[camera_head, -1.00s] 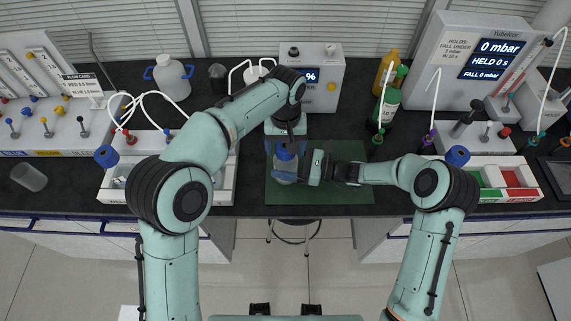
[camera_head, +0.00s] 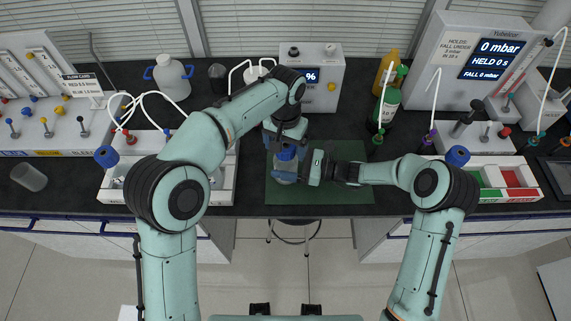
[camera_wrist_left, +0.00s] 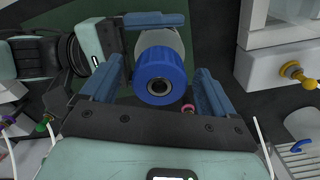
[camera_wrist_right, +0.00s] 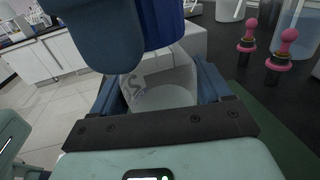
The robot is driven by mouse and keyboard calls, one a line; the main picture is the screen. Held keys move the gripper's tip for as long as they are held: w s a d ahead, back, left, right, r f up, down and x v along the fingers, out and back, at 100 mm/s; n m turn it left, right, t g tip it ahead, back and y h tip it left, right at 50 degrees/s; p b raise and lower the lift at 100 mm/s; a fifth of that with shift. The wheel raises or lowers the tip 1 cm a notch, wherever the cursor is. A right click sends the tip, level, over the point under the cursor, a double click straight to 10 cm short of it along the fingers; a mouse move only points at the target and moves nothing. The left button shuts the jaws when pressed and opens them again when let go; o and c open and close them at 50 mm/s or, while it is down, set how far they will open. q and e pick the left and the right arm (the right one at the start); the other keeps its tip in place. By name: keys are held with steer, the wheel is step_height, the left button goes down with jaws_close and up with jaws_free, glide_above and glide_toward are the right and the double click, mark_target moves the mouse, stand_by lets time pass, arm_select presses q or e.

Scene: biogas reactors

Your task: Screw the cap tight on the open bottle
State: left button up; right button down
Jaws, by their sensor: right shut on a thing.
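The bottle (camera_head: 285,175) stands upright on the green mat (camera_head: 340,190), with the blue cap (camera_head: 286,154) on its top. My right gripper (camera_head: 303,168) is shut around the clear bottle body from the right; the right wrist view shows the bottle (camera_wrist_right: 165,90) between its fingers. My left gripper (camera_head: 285,142) is above the cap, pointing down. In the left wrist view its blue fingers stand on either side of the blue cap (camera_wrist_left: 160,75), apart, with gaps visible. The cap has a hole in its centre. Whether its thread is tight cannot be told.
Behind the mat stands a grey box with a display (camera_head: 325,75). A green bottle (camera_head: 388,108) and an amber bottle (camera_head: 386,72) stand to the right. White trays flank the mat, the right one with green and red compartments (camera_head: 515,178).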

arm_select(q)
step_height(320, 180, up, 12)
stand_by(0.7)
arm_select(e)
jaws_free()
arm_select(q)
steer(key=shift+s+f+b, duration=0.15)
steer(key=shift+f+b, duration=0.25)
steer(key=shift+f, duration=0.2)
steer(key=shift+s+f+b, duration=0.15)
steer(key=shift+f+b, duration=0.2)
steer(key=shift+f, duration=0.25)
arm_select(e)
steer(key=s+d, duration=0.1)
steer(key=d, duration=0.7)
steer(key=s+d, duration=0.1)
steer(key=d, duration=0.4)
steer(key=shift+s+d, duration=0.1)
steer(key=shift+s, duration=0.25)
